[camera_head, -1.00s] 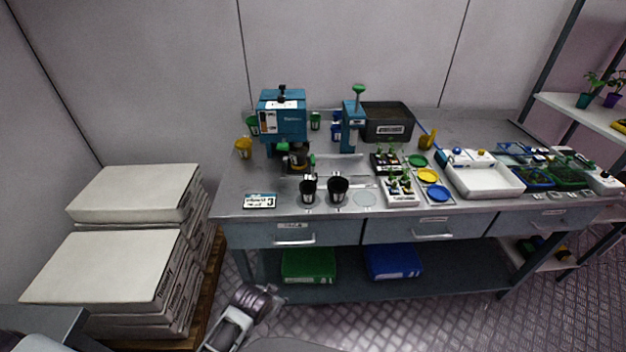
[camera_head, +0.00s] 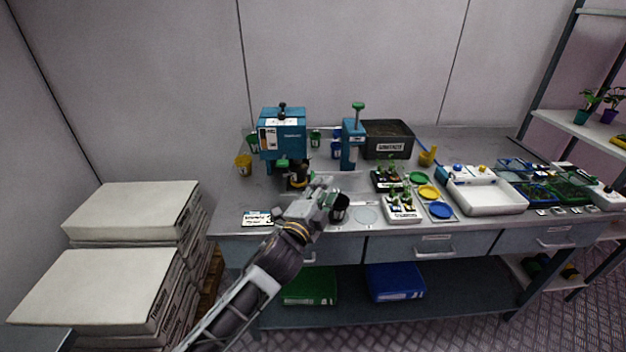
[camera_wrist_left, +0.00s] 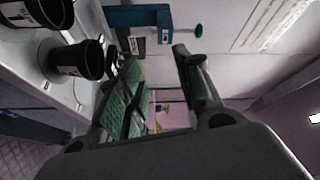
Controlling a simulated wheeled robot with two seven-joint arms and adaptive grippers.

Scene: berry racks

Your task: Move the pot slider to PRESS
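The blue press machine (camera_head: 283,135) stands at the back left of the bench. A dark pot with a yellowish band (camera_head: 298,178) sits under it, partly behind my arm. A metal strip (camera_head: 347,181) lies to its right; I cannot tell which part is the slider, and no PRESS label is readable. My left gripper (camera_head: 325,194) is over the front of the bench, just right of and in front of the machine. Its fingers are apart and empty in the wrist view (camera_wrist_left: 148,60). One black pot (camera_head: 339,208) stands beside it; my gripper hides the other. Both pots show in the wrist view.
A blue post with a green knob (camera_head: 352,145) stands right of the machine, before a dark soil bin (camera_head: 387,141). Plant trays (camera_head: 403,213), coloured discs and a white tray (camera_head: 487,203) fill the right. A label card (camera_head: 257,219) lies at the front left.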

